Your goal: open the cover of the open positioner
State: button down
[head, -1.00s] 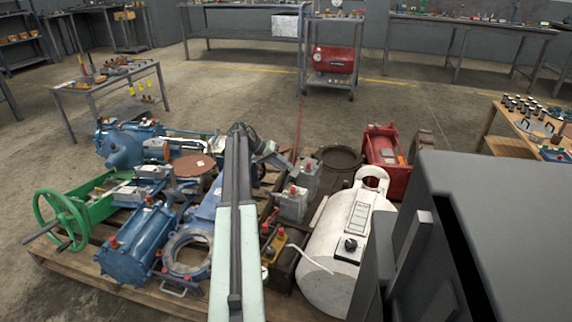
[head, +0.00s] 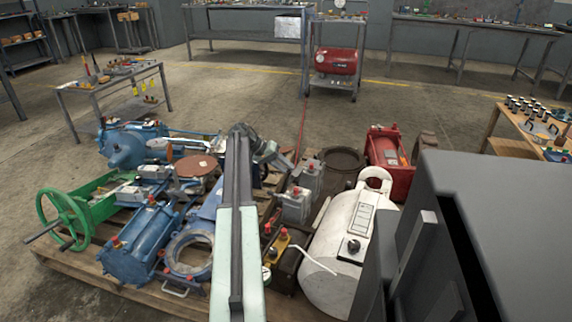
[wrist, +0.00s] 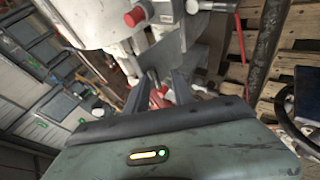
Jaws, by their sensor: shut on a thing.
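Light grey positioner boxes with red caps stand mid-pallet in the head view: a nearer one (head: 294,206) and one behind it (head: 309,178). I cannot tell which is the open positioner. My gripper (head: 286,164) is small there, low beside the rear box, at the end of my arm. In the wrist view a pale grey housing with a red plug (wrist: 135,17) fills the top. My gripper (wrist: 157,88) points at its lower side, the fingers close around a small part. That part is mostly hidden; I cannot make out whether it is the cover. A red piece shows between the fingers.
The wooden pallet (head: 70,268) is crowded. Blue actuators (head: 138,248) and a green handwheel (head: 62,222) lie left. A white tank (head: 345,245) and a red unit (head: 388,150) lie right. Open floor (head: 245,100) lies behind the pallet.

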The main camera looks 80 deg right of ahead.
jog(key=shift+w+f, duration=0.4)
jog(key=shift+f, duration=0.1)
dwell(0.4)
jog(key=c, duration=1.5)
grip_release()
jog(key=shift+f, duration=0.15)
jog(key=shift+w+a+r+p, duration=0.2)
jog(key=shift+w+r+p, duration=0.25)
jog(key=shift+w, duration=0.9)
jog(key=shift+w+a+r+p, duration=0.2)
jog(key=shift+w+r+p, duration=0.3)
jog(key=shift+w, duration=0.85)
jog(key=shift+w+a+r+p, duration=0.2)
jog(key=shift+w+r+p, duration=0.25)
jog(key=shift+w, duration=0.9)
